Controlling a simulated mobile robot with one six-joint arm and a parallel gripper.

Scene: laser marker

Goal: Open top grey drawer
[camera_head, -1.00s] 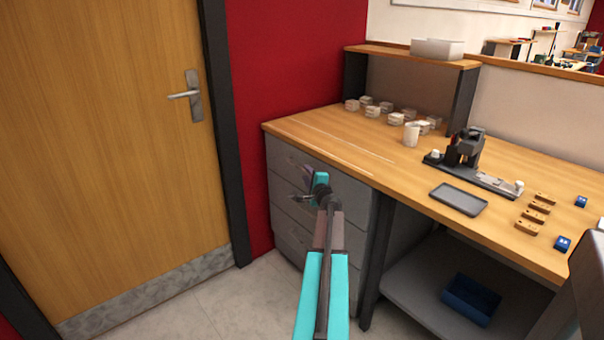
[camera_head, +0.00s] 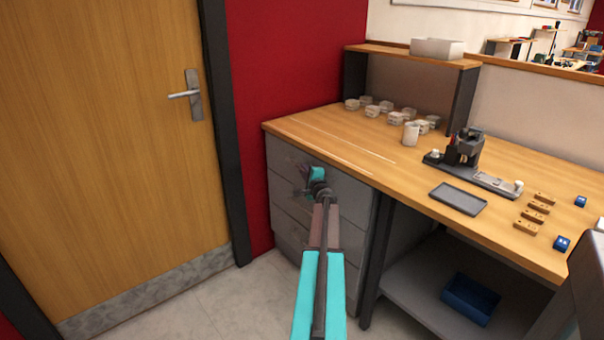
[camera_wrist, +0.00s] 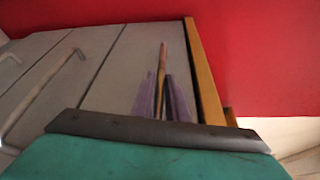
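The grey drawer unit (camera_head: 289,222) stands under the left end of the wooden workbench, with its drawers stacked. The top grey drawer (camera_head: 284,155) looks shut. My gripper (camera_head: 303,177) is at its front and hides much of its handle in the head view. In the wrist view the drawer fronts appear turned sideways, with the top drawer beside the wooden bench edge. The top drawer's handle (camera_wrist: 162,62) runs between the two purple fingers of my gripper (camera_wrist: 162,95). The fingers look apart, one on each side of the handle; contact cannot be made out.
Lower drawer handles (camera_wrist: 40,90) show at left in the wrist view. A wooden door (camera_head: 110,150) is left of the red wall. The workbench (camera_head: 330,130) carries cups, a marking device and a tray (camera_head: 458,199). Bare floor (camera_head: 190,305) lies before the drawers.

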